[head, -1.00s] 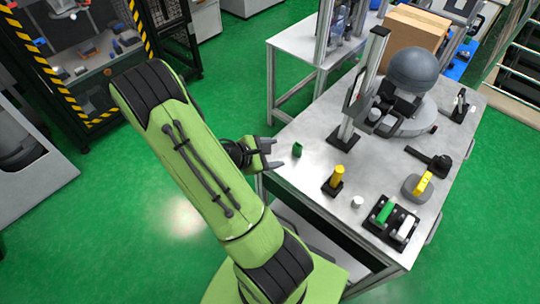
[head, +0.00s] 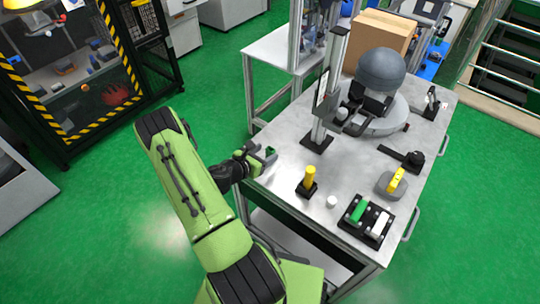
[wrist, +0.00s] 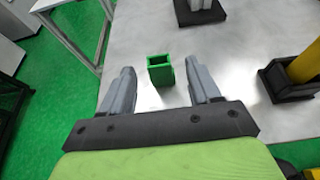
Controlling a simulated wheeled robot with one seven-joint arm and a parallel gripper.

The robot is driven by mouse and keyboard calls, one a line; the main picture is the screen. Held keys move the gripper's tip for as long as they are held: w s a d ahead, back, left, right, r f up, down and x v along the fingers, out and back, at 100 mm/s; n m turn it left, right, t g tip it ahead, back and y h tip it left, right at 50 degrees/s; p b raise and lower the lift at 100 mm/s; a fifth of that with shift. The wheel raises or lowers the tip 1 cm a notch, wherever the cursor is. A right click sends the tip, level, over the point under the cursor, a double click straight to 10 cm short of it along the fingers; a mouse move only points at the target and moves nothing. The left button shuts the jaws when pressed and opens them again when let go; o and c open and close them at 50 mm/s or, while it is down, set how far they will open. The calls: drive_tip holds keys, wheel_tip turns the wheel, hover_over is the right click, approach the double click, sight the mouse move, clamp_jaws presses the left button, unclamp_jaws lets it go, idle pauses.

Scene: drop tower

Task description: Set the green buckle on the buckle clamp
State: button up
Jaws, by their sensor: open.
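The green buckle, a small hollow green block (wrist: 160,72), stands upright near the table's edge, its open top showing in the wrist view. In the head view the buckle (head: 270,150) is small and partly hidden by my gripper (head: 266,160). My gripper is open. In the wrist view its two grey fingers (wrist: 160,82) stand either side of the buckle, with a gap on each side. I cannot tell for sure which fixture is the buckle clamp; a black fixture (head: 405,158) with a flat arm lies toward the table's right side.
On the metal table (head: 270,205) stand a yellow post in a black base (head: 309,179), a small white cylinder (head: 331,202), and a black tray (head: 366,223) with green and white bars. A tall rail column (head: 328,90) and a grey dome (head: 385,70) stand behind.

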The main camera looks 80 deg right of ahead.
sight(269, 151)
drive_tip(key=x, duration=0.4)
drive_tip(key=shift+d+f+b, duration=0.15)
drive_tip(key=shift+b, duration=0.15)
drive_tip(key=c, duration=1.1)
